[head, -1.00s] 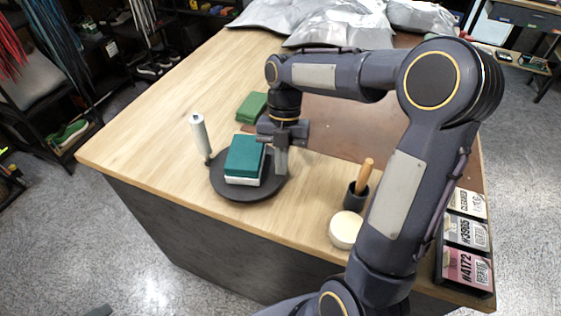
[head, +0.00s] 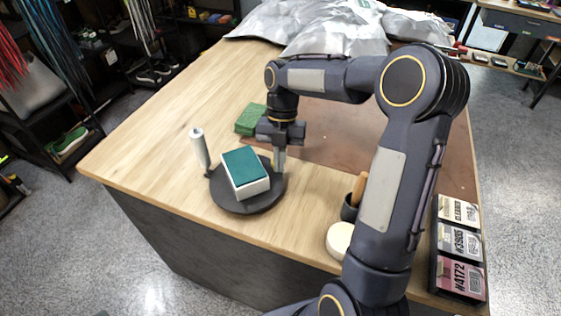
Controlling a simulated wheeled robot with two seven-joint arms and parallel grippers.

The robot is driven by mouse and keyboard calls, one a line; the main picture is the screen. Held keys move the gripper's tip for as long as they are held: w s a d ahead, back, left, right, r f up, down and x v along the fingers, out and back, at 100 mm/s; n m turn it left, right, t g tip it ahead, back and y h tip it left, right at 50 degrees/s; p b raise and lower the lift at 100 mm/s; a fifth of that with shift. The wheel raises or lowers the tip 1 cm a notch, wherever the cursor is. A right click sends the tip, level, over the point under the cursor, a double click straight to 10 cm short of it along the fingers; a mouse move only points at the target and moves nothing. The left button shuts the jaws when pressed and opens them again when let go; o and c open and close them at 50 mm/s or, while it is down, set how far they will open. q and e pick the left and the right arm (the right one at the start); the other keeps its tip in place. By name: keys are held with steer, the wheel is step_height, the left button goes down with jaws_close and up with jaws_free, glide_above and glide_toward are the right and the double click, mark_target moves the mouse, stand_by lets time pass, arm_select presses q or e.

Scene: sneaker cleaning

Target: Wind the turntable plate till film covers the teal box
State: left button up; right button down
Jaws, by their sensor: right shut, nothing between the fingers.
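The teal-lidded box (head: 245,172) with a white lower part sits on the dark round turntable plate (head: 242,206). Its teal top and pale front side show; I cannot make out film on it. A pale film roll (head: 199,149) stands upright at the left of the plate. My right gripper (head: 279,160) points down at the plate's right rear edge, beside the box and apart from it. Its fingers are shut with nothing between them; whether they touch the plate is unclear. My left gripper is out of view.
A green block (head: 251,119) lies behind the plate. A dark cup (head: 349,207) with a wooden handle and a round cream tin (head: 340,240) stand right of it, partly behind my arm. A label rack (head: 459,245) is at the right edge. Grey bags (head: 330,30) lie at the back.

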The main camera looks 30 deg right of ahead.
mark_target(267, 164)
steer(key=shift+w+d+p, duration=0.15)
steer(key=shift+w+p, duration=0.25)
steer(key=shift+w, duration=0.35)
steer(key=shift+w+p, duration=0.8)
steer(key=shift+w, duration=0.45)
steer(key=shift+w+a+n+h+p, duration=0.25)
steer(key=shift+w+n+p, duration=0.2)
steer(key=shift+w+n, duration=0.25)
steer(key=shift+w+a+n+h+p, duration=0.2)
steer(key=shift+w+n+p, duration=0.25)
steer(key=shift+n, duration=0.35)
steer(key=shift+w, duration=0.1)
steer(key=v, duration=0.7)
steer(key=shift+w+r, duration=0.25)
steer(key=shift+r, duration=0.05)
